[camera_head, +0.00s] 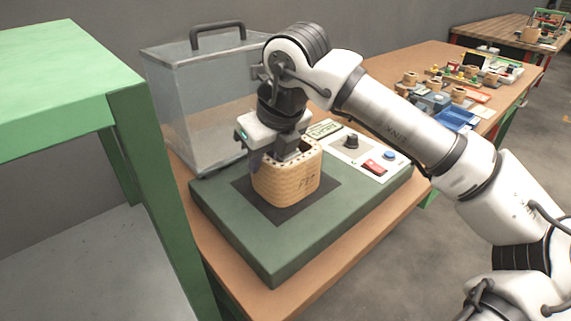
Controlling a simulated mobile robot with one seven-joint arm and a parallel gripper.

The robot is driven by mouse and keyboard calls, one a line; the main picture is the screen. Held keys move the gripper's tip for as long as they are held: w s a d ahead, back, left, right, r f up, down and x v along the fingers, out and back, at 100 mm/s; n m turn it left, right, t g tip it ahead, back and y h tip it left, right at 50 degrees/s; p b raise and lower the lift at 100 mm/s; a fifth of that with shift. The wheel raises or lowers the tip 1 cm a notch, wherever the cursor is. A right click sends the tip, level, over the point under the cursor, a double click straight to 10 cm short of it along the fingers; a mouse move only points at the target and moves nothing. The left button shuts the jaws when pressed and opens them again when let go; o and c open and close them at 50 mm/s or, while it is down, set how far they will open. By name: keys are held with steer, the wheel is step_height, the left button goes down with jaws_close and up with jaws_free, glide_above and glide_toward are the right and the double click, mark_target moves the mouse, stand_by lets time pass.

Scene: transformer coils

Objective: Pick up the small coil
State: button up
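A tan, ribbed coil (287,186) with a rounded square shape and an open top stands upright on a dark square pad (322,196) on a green test unit (262,250). It has dark marks on its front and along its top rim. My gripper (272,157) points down at the coil's upper left rim. One finger shows near the outer left side and the other near the top opening. The gripper body hides part of the rim. I cannot tell whether the fingers touch or grip the wall.
A clear box with a dark handle (200,90) stands behind the unit. A panel (366,152) with a knob and buttons lies to the right. A green table (60,80) is at left. Several small coils and parts (458,94) sit on the back bench.

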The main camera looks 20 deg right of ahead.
jaws_close()
stand_by(0.4)
